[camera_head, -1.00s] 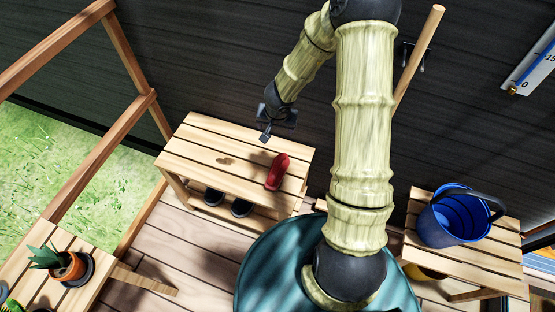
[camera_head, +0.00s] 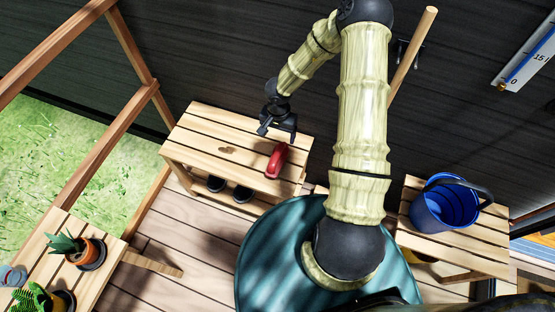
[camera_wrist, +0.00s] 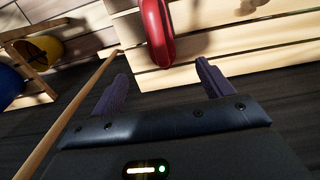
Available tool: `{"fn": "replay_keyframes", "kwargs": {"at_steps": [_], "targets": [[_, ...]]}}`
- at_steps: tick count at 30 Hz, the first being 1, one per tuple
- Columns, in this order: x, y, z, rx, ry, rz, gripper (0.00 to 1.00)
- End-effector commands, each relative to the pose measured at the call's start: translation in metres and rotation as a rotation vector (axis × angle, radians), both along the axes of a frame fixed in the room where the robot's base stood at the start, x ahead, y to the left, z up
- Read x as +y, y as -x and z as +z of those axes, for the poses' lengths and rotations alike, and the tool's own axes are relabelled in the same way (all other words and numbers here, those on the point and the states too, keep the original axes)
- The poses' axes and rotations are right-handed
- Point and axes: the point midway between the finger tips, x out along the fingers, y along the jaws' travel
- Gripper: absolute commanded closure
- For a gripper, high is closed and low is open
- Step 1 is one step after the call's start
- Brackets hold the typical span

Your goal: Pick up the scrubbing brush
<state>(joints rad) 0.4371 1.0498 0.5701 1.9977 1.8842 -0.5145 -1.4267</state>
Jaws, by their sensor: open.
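The scrubbing brush (camera_head: 276,160) is red and lies on the slatted wooden bench (camera_head: 202,140) by the dark wall, near the bench's right end. In the wrist view the red brush (camera_wrist: 157,32) shows at the top, cut off by the frame edge, between and beyond my fingertips. My gripper (camera_head: 277,133) is open and empty, above the back of the bench and just behind the brush. In the wrist view my gripper (camera_wrist: 162,76) has its two dark fingers spread apart. They do not touch the brush.
A blue bucket (camera_head: 445,205) stands on another slatted bench at the right. A wooden pole (camera_head: 411,55) leans against the wall beside my arm. Dark shoes (camera_head: 242,194) sit under the brush's bench. Potted plants (camera_head: 87,252) stand at lower left.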

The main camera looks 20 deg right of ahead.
Motion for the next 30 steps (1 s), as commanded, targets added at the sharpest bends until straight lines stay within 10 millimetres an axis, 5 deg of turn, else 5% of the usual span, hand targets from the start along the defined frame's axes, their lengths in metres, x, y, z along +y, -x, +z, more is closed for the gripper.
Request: {"fn": "replay_keyframes", "kwargs": {"at_steps": [13,30], "targets": [[0.001,0.0,-0.081,0.001,0.001,0.0,0.21],[0.002,0.002,-0.101,0.0,0.0,0.002,0.21]]}}
